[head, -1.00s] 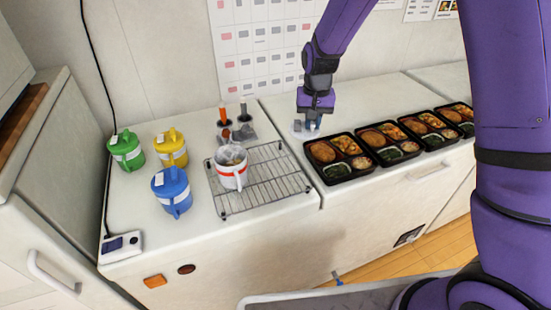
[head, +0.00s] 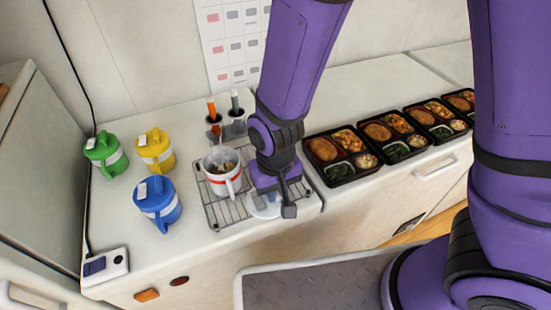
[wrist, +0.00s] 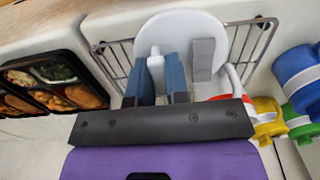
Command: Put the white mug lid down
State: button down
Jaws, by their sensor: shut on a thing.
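The white mug lid (head: 263,209) is a round disc under my gripper (head: 272,203), over the front right part of the wire rack (head: 222,213). In the wrist view the lid (wrist: 197,30) shows a white knob between the two blue fingers of my gripper (wrist: 157,70), which is shut on it. A grey strip lies on the lid beside the fingers. I cannot tell whether the lid touches the rack. The open white mug (head: 223,180) with red bands stands on the rack left of my gripper; part of it shows in the wrist view (wrist: 236,86).
Green (head: 105,155), yellow (head: 156,151) and blue (head: 158,204) lidded mugs stand on the left. A grey holder (head: 231,128) with upright utensils is behind the rack. Several bento trays (head: 341,182) line the right counter. The counter's front edge is close to the rack.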

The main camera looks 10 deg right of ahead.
jog(key=w+d, duration=0.1)
jog(key=w, duration=0.3)
jog(key=w+f, duration=0.1)
jog(key=w, duration=0.4)
jog(key=w+d, duration=0.1)
jog(key=w, duration=0.3)
jog(key=shift+w+d+f, duration=0.2)
jog(key=shift+w+d, duration=0.15)
jog(key=shift+f, duration=1.75)
jog(key=c, duration=1.6)
grip_release()
jog(key=shift+f, duration=0.1)
jog(key=o, duration=0.5)
